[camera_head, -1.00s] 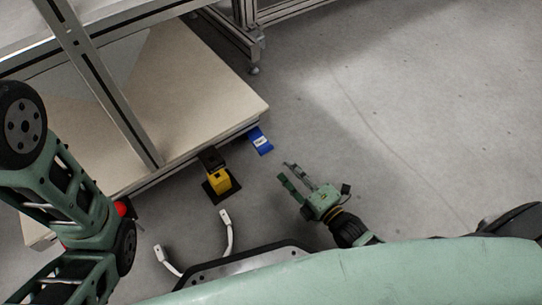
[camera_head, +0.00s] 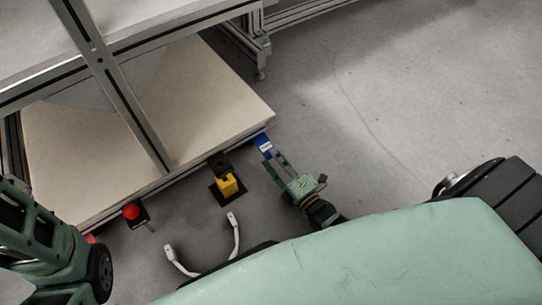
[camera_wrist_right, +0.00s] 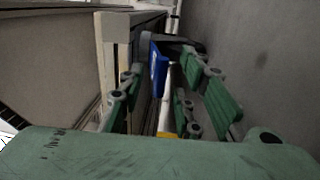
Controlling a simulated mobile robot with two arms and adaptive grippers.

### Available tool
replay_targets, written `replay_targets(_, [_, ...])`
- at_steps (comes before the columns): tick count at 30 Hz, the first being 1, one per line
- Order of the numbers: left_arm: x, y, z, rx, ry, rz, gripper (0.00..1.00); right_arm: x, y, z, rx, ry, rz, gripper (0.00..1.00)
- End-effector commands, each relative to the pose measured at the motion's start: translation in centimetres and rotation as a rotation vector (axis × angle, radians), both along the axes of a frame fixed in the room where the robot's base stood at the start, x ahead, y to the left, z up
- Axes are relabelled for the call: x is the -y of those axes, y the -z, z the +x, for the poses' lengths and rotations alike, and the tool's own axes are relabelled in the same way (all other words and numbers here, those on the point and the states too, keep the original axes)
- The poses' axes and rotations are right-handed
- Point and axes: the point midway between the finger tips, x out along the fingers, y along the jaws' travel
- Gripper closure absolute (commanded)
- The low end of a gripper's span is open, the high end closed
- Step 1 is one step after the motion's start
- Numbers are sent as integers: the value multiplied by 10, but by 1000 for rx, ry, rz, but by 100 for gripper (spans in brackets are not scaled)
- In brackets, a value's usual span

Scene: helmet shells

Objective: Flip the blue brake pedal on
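The blue brake pedal (camera_head: 264,146) sticks out at the right corner of the low beige platform, close to the floor, with a white label on it. My right gripper (camera_head: 273,163) is open, its fingertips right beside the pedal in the head view. In the right wrist view the blue pedal (camera_wrist_right: 158,69) stands ahead, between the lines of the two green fingers (camera_wrist_right: 160,92). I cannot tell whether a finger touches it. Of my left arm, only links show at the lower left; its gripper is not in view.
The beige platform (camera_head: 200,110) has metal profile posts above it. A yellow and black pedal (camera_head: 228,184) stands on the floor left of my right gripper. A red button (camera_head: 131,212) is at the platform's front edge. Grey floor (camera_head: 400,100) at right is clear.

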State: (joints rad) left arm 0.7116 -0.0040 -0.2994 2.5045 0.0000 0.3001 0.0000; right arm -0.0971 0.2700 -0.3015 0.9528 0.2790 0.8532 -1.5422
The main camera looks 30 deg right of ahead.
Motion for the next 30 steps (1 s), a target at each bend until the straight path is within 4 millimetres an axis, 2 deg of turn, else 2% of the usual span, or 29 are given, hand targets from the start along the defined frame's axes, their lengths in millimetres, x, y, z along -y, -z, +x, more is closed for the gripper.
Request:
replay_targets(1, [0, 6, 0, -1, 0, 0, 70, -1, 2, 8, 2, -1, -1, 69])
replay_targets(6, [0, 11, 3, -10, 0, 1, 70, -2, -1, 21, 0, 0, -1, 69])
replay_targets(15, [2, 11, 7, -17, -3, 5, 70, -3, -2, 23, -1, 0, -1, 70])
replay_targets(25, [2, 11, 8, -19, -5, 8, 70, -3, -2, 23, -1, 0, -1, 99])
replay_targets(30, [2, 11, 7, -18, -5, 8, 70, -3, -2, 22, -2, 0, -1, 100])
